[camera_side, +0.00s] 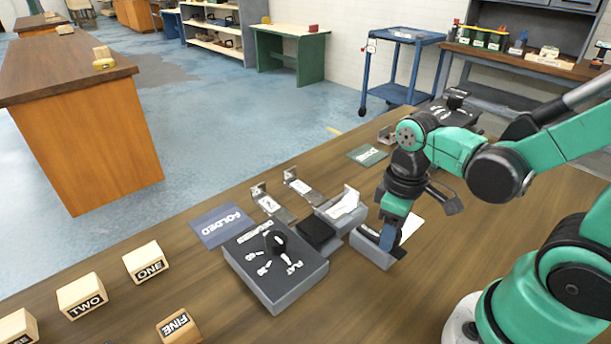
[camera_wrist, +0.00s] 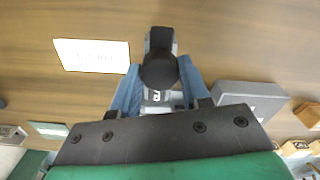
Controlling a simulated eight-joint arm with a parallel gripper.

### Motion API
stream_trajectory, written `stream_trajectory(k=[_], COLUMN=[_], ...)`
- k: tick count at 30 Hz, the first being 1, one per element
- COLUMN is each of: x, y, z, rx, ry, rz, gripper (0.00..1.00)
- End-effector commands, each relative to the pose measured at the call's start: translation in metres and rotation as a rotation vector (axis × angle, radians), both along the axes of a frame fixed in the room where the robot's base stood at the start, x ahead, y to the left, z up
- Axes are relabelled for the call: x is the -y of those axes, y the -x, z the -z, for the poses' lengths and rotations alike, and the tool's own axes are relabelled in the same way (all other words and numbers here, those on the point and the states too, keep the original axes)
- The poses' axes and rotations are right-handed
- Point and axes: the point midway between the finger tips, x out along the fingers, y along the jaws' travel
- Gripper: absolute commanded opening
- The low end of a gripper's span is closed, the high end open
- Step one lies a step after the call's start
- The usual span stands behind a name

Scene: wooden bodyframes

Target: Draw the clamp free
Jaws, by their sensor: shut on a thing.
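My gripper (camera_side: 388,240) reaches down to the table at the right of the grey fixtures. Its blue fingers close on a dark, round-topped piece (camera_wrist: 159,66), which seems to be the clamp, in the wrist view. In the side view the fingers hide most of this piece. A low grey block (camera_side: 368,249) sits right beside and below the fingertips. I cannot tell whether the held piece is still seated in it. A grey holder with a pale sloped top (camera_side: 345,204) stands just left of my gripper.
A grey dial box (camera_side: 270,275) with a black knob stands at left. A blue FOLDED card (camera_side: 222,226) and two labelled metal brackets (camera_side: 268,202) lie behind it. Wooden blocks (camera_side: 147,262) stand at front left. A white card (camera_wrist: 92,55) lies beside my gripper.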

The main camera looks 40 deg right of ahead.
Motion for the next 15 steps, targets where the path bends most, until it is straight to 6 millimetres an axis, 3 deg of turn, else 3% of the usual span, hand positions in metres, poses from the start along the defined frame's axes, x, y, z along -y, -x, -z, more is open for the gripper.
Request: stream_trajectory(k=[9,10,12,15], x=[0.0004,0.0003,0.0002,0.0002], y=[0.0053,0.0054,0.0051,0.0045], z=[0.0011,0.0011,0.0011,0.001], rx=[-0.013,-0.013,-0.012,-0.011], ry=[0.002,0.002,0.002,0.002], rz=[0.001,0.001,0.001,0.001], gripper=[0.0,0.49,0.69,0.72])
